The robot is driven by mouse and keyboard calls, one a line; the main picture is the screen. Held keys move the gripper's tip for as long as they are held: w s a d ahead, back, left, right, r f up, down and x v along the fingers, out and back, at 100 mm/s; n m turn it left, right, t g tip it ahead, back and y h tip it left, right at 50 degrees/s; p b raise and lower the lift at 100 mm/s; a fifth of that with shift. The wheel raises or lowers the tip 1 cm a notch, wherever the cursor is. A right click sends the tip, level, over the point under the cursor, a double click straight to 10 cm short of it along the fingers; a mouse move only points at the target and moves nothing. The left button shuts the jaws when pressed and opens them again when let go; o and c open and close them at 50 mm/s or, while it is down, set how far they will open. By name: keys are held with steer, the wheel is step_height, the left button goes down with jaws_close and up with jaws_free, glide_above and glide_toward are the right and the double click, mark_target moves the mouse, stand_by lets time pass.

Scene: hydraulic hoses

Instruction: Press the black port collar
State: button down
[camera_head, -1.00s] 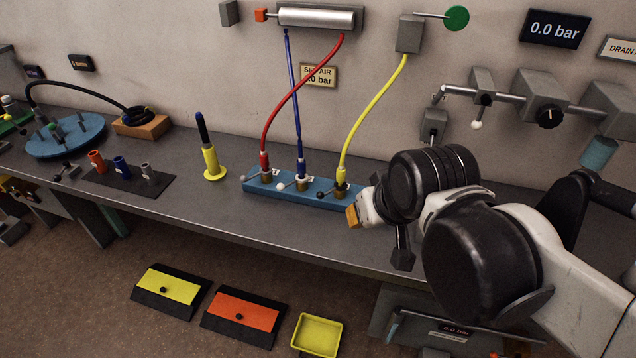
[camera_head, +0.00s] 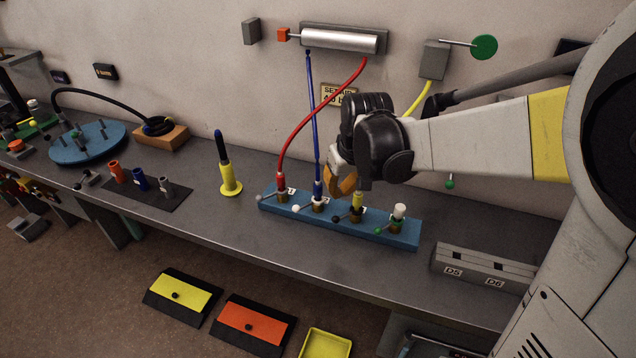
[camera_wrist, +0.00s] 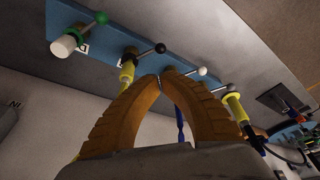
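The blue port block (camera_head: 272,206) sits on the bench with several ports. In the wrist view the black ball (camera_wrist: 160,48) and yellow fitting (camera_wrist: 127,73) lie just beyond my fingertips. My gripper (camera_head: 343,192) hangs above the block, between the blue-hose and yellow-hose ports. Its orange fingers (camera_wrist: 160,79) meet at the tips, with nothing between them. Contact with the port cannot be told. My arm hides part of the yellow hose.
The red hose (camera_head: 312,108) and blue hose (camera_head: 314,120) rise left of my gripper. A white-capped port with a green ball lever (camera_head: 378,231) is to the right. A grey D5/D6 unit (camera_head: 480,262) stands further right. The bench front is clear.

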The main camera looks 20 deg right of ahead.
steer(key=b+x, duration=0.4)
steer(key=x, duration=0.6)
steer(key=shift+s+n, duration=0.45)
steer(key=shift+n, duration=0.25)
stand_by(0.4)
steer(key=s+n, duration=0.1)
steer(key=n, duration=0.1)
steer(key=s+n+y, duration=0.1)
steer(key=n, duration=0.1)
steer(key=shift+s+d+g+y+p, duration=0.1)
steer(key=shift+d+g+y+p, duration=0.2)
steer(key=s+n, duration=0.1)
steer(key=n, duration=0.1)
steer(key=s+d+n, duration=0.1)
steer(key=n, duration=0.1)
steer(key=shift+d+g+y, duration=0.15)
steer(key=shift+g+y, duration=0.25)
steer(key=shift+s+d, duration=0.15)
steer(key=shift+d, duration=0.05)
steer(key=shift+s, duration=0.1)
